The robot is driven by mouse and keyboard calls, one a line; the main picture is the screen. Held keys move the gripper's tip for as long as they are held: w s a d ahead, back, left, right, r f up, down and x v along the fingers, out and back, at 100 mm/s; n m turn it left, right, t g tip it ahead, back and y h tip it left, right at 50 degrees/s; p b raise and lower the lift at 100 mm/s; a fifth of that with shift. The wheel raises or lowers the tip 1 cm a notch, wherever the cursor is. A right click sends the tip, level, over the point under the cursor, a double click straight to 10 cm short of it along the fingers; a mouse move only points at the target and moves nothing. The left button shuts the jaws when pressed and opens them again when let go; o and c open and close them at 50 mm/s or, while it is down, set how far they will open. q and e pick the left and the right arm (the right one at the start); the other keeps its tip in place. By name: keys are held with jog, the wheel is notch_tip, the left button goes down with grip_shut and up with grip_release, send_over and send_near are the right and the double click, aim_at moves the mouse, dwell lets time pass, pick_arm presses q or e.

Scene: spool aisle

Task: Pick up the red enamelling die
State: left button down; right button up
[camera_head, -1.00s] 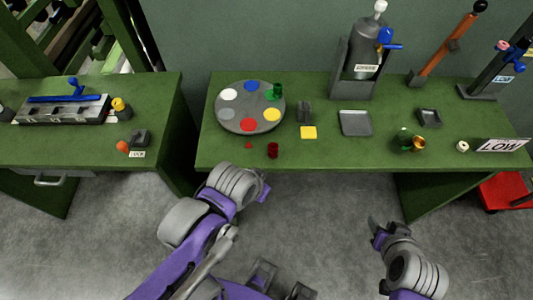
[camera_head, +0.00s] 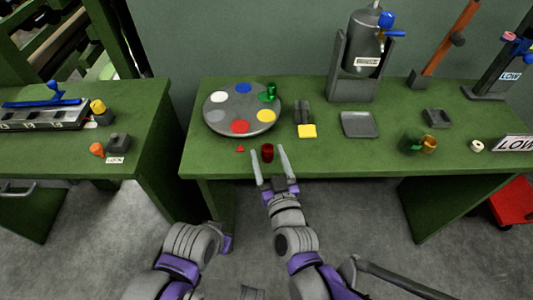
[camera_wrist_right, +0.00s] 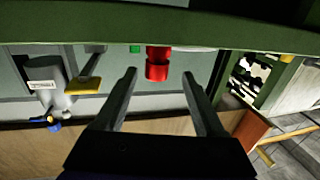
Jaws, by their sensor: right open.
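The red enamelling die (camera_head: 267,153) is a small dark red cylinder standing near the front edge of the green bench. It shows bright red in the right wrist view (camera_wrist_right: 157,70), ahead of and between the fingertips. My right gripper (camera_head: 269,155) is open, with its two long grey fingers reaching over the bench edge, one on each side of the die. No finger visibly touches it. My left gripper (camera_head: 227,243) is low in the head view, left of the right arm and off the bench; its fingers are not clearly visible.
A round palette (camera_head: 216,123) with coloured discs and a green die (camera_head: 271,90) lies behind the red die. A small red triangle (camera_head: 240,149) lies just left. A yellow-fronted holder (camera_head: 307,131) and grey tray (camera_head: 360,125) stand right.

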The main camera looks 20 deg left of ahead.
aim_at(266, 145)
jog(key=b+x, duration=0.1)
jog(key=x, duration=0.5)
jog(key=shift+w+d+f, duration=0.1)
jog(key=shift+d+f, duration=0.05)
jog(key=shift+d, duration=0.05)
grip_shut()
